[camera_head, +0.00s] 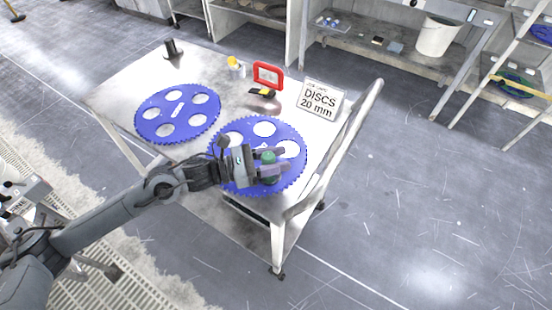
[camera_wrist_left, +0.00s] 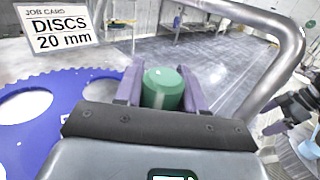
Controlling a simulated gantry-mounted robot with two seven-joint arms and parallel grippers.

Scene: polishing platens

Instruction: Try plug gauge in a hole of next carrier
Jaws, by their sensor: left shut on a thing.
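The green plug gauge (camera_head: 268,157) is held between the fingers of my left gripper (camera_head: 270,168), which is shut on it. In the left wrist view the gauge (camera_wrist_left: 163,88) stands between the two purple-grey fingers. The gripper is over the front right part of the nearer blue toothed carrier (camera_head: 262,141), which has large round holes. The gripper covers part of this carrier, and I cannot tell whether the gauge's lower end is in a hole. A second blue carrier (camera_head: 190,112) lies to its left, its holes empty.
A job card reading "DISCS 20 mm" (camera_head: 319,99) stands at the back right of the table. A red frame (camera_head: 268,75), a yellow-and-black tool (camera_head: 262,91), a yellow-capped bottle (camera_head: 236,68) and a dark cylinder (camera_head: 172,48) are behind the carriers. A rail (camera_head: 345,135) runs along the right edge.

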